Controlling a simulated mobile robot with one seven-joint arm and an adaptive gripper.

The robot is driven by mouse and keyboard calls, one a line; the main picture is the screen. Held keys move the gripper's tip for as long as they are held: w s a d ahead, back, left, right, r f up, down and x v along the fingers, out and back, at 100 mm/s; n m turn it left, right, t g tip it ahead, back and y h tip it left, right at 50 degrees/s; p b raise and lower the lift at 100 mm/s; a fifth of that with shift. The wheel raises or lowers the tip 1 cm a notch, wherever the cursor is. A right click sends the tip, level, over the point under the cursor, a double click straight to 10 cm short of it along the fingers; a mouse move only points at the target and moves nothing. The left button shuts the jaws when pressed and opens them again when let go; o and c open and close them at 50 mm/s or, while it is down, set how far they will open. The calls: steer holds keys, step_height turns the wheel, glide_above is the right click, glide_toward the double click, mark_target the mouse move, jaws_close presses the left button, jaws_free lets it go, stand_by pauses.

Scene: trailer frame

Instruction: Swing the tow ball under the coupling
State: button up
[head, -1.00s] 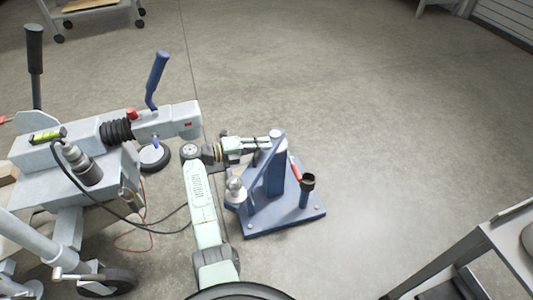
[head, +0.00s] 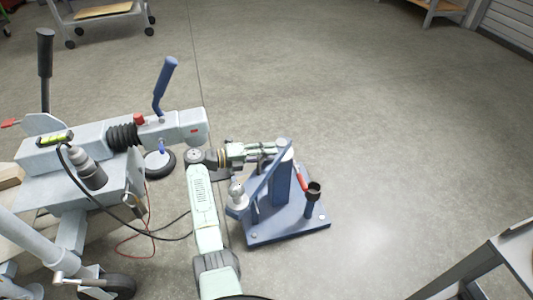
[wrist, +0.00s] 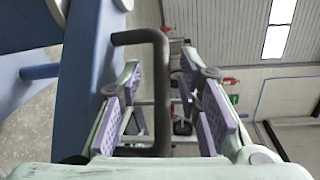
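The silver tow ball (head: 237,187) sits on the end of a blue swing arm (head: 264,181) on a blue floor stand (head: 290,222). The ball is right of and nearer than the grey trailer coupling (head: 188,127), not beneath it. My gripper (head: 275,152) is at the far side of the stand's post, which partly hides it in the head view. In the wrist view my gripper (wrist: 165,105) is open, with purple-padded fingers either side of a dark bent handle (wrist: 162,85). Gaps show between the handle and both pads.
A red-handled part (head: 301,178) and a black cup on a blue post (head: 313,190) stand on the base's right side. The coupling's blue lever (head: 165,85) rises at left. A grey table (head: 490,262) is at lower right.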

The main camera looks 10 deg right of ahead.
steer(key=a, duration=0.7)
steer(key=shift+s+a+r, duration=0.15)
steer(key=shift+a+r, duration=0.05)
steer(key=shift+r, duration=0.25)
steer(key=shift+c, duration=0.4)
